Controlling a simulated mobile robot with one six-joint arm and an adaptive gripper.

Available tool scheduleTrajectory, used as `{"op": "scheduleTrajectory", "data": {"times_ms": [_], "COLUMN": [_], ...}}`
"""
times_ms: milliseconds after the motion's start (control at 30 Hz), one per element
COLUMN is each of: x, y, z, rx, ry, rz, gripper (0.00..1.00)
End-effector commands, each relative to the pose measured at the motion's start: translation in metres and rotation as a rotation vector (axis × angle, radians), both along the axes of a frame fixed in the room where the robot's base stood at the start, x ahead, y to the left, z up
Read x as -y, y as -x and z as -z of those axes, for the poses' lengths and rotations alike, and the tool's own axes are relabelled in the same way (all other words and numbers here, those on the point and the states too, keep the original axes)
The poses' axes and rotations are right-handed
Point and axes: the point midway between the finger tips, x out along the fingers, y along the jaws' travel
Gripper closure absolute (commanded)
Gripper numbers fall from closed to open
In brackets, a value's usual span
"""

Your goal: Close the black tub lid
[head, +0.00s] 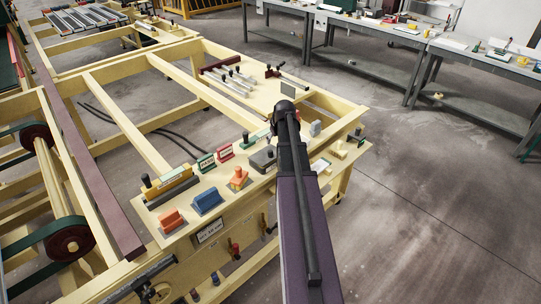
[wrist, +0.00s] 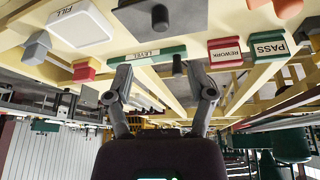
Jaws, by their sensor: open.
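A dark grey, low tub-like piece with a black knob (head: 263,158) sits on the wooden bench among labelled blocks. It also shows at the top of the wrist view, where the black-knobbed dark piece (wrist: 145,18) lies beyond my fingertips. I cannot tell how its lid sits. My gripper (wrist: 158,66) is open, its two fingers spread apart with nothing held. A black upright peg (wrist: 177,66) shows between the fingers, apart from them. In the head view my arm hides the gripper.
A green PASS block (head: 206,162), a red REWORK block (head: 225,153), and blue (head: 207,201) and orange (head: 238,179) blocks crowd the bench. The white FILL piece (wrist: 82,25) and green LEVEL strip (wrist: 148,56) are close by. Grey workbenches (head: 470,65) stand at the right across open floor.

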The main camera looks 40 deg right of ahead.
Motion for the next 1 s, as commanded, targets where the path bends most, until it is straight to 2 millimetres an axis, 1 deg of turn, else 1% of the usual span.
{"op": "scheduleTrajectory", "data": {"times_ms": [33,1000], "x": [0.001,0.008], "y": [-0.002,-0.033], "z": [0.007,0.082], "rx": [0.0,0.0], "ry": [0.0,-0.001], "rz": [0.0,-0.001], "gripper": [0.3,0.3]}}
